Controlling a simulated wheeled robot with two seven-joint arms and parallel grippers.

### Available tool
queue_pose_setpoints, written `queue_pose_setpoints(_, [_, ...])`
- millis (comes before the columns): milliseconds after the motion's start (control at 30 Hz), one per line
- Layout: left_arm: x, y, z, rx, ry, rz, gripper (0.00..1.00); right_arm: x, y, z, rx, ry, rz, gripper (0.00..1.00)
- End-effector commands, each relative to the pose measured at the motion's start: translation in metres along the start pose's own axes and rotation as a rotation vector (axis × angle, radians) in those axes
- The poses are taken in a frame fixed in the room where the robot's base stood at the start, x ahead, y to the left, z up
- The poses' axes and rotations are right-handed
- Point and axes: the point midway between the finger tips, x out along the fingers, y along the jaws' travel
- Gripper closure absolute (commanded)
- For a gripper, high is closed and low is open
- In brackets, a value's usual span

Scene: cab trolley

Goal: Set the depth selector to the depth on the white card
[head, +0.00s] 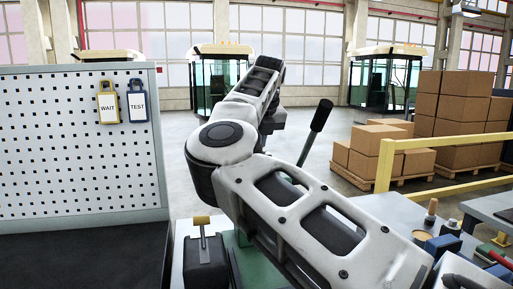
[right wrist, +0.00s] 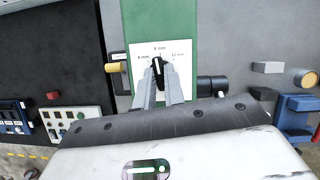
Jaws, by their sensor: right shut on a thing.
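The depth selector is a small black knob (right wrist: 158,66) with a white pointer line, in front of a white scale plate (right wrist: 138,48) on a green panel. The plate carries three small mm marks, left, top and right; the figures are hard to read. The pointer points roughly up, close to the top mark. My right gripper (right wrist: 159,74) is shut on the knob, one finger each side. In the head view my right arm hides the selector and this gripper. My left gripper is not in view. I cannot make out a white card with a depth.
In the head view, a black lever (head: 318,116) rises beside my arm and a yellow-topped lever (head: 202,220) stands on a black box. A pegboard (head: 75,140) holds WAIT and TEST tags. The right wrist view shows button boxes (right wrist: 68,124) at left.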

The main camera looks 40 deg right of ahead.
Motion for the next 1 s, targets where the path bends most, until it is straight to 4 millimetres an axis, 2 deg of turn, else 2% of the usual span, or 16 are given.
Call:
queue_pose_setpoints(367, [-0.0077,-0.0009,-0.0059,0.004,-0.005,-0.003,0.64,-0.0029,0.0025,0.002,0.329,-0.002,-0.139,1.0])
queue_pose_setpoints(600, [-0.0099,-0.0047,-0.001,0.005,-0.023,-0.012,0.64,-0.0022,0.0037,0.0026,0.533,-0.003,-0.224,1.0])
queue_pose_setpoints(1000, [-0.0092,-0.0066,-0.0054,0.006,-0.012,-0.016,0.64,-0.0007,0.0043,0.0031,0.785,-0.004,-0.327,1.0])
